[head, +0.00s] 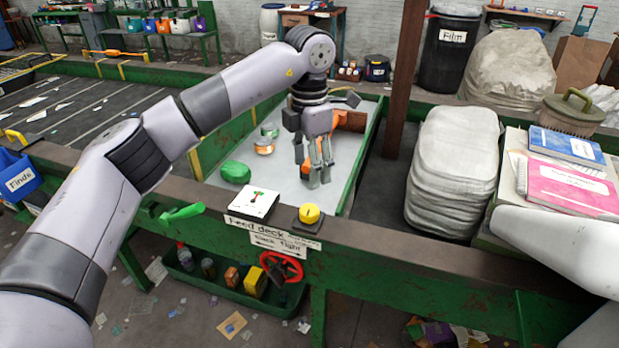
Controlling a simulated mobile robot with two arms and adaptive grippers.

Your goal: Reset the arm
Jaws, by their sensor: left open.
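My left arm reaches in from the left and bends down over the feed deck (206,188). My left gripper (320,181) points down, open, over the grey deck. An orange thing shows behind and beside its fingers; I cannot tell whether they touch. A green lump (236,172) and some cans (265,146) lie on the deck to its left.
A wrapped grey bale (452,170) and notebooks (571,187) stand right. A brown post (404,75) rises behind the deck. A black belt (90,110) lies left.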

